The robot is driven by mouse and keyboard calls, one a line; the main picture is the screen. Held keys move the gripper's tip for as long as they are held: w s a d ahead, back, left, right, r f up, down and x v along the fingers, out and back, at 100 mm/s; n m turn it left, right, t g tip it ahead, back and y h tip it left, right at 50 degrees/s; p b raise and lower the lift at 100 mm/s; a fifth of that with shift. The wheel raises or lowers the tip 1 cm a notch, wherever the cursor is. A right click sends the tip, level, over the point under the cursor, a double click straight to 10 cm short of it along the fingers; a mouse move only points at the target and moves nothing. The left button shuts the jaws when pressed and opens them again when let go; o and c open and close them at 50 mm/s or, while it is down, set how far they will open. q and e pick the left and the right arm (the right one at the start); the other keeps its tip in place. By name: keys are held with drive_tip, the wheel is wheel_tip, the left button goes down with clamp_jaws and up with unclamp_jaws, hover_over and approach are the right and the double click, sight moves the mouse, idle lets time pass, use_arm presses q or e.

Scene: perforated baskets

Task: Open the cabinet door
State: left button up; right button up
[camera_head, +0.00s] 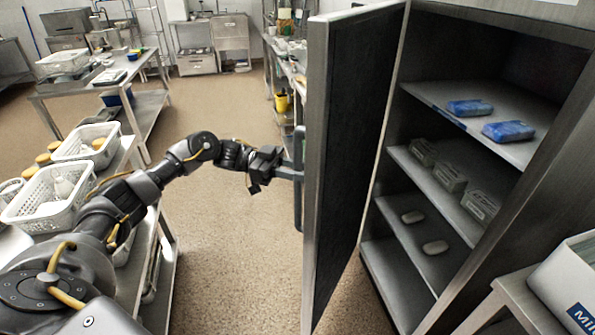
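The metal cabinet (375,255) stands at the right. Its door (345,150) is swung wide open toward me, and the shelves inside show. The vertical door handle (298,208) is on the door's outer face, on the left side. My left gripper (290,172) is at the middle of this handle, with its fingers around the bar and apparently shut on it. The far side of the fingers is hard to make out. My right gripper is not in view.
Inside the cabinet are blue packs (509,131), grey boxes (450,177) and pale oval items (435,247). A white box (568,284) sits on a stand at lower right. White perforated baskets (48,198) stand on a table at left. The floor (230,245) between is clear.

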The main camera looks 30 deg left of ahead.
use_arm(q)
drive_tip(key=shift+o, duration=1)
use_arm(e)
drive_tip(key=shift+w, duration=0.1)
